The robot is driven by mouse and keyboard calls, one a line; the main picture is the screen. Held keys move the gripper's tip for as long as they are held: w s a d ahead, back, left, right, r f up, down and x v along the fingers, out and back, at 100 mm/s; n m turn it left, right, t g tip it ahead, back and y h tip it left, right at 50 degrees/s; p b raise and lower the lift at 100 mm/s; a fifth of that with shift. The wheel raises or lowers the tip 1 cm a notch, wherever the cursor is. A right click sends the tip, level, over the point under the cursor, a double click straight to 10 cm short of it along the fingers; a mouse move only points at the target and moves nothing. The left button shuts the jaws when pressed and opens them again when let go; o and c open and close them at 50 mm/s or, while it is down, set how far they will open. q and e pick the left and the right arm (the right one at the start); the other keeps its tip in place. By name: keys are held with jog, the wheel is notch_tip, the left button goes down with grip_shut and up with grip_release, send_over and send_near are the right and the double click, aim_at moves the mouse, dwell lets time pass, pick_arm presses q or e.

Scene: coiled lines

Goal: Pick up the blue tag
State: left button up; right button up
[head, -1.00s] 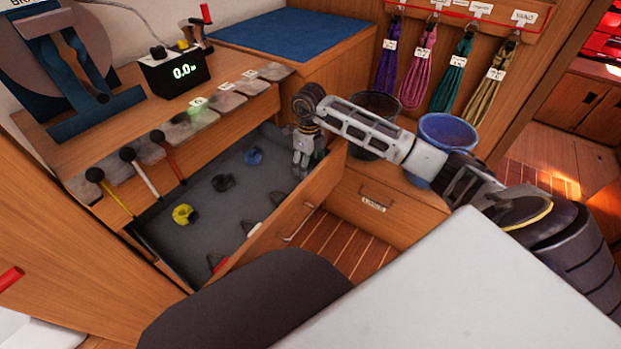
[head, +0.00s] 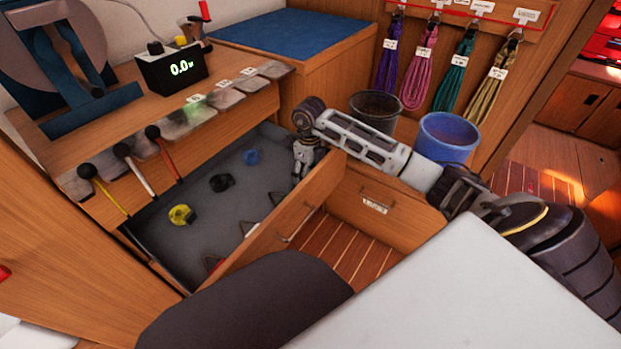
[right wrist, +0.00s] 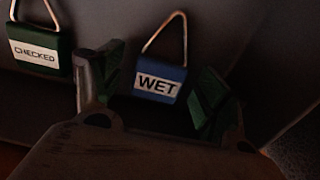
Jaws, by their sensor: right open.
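The blue tag (right wrist: 160,84) has a wire loop and a white label reading WET. In the right wrist view it sits between the two fingers of my right gripper (right wrist: 155,92), which is open. In the head view my right gripper (head: 301,172) points down into the open drawer (head: 205,240) at its right end, and I cannot make out the blue tag there. A green tag (right wrist: 40,52) labelled CHECKED lies to the left in the right wrist view. My left gripper is not in view.
Two buckets (head: 447,137) stand behind my right arm.

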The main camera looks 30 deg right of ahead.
jog(key=c, duration=1.1)
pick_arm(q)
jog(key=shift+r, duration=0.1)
pick_arm(e)
jog(key=shift+r, duration=0.15)
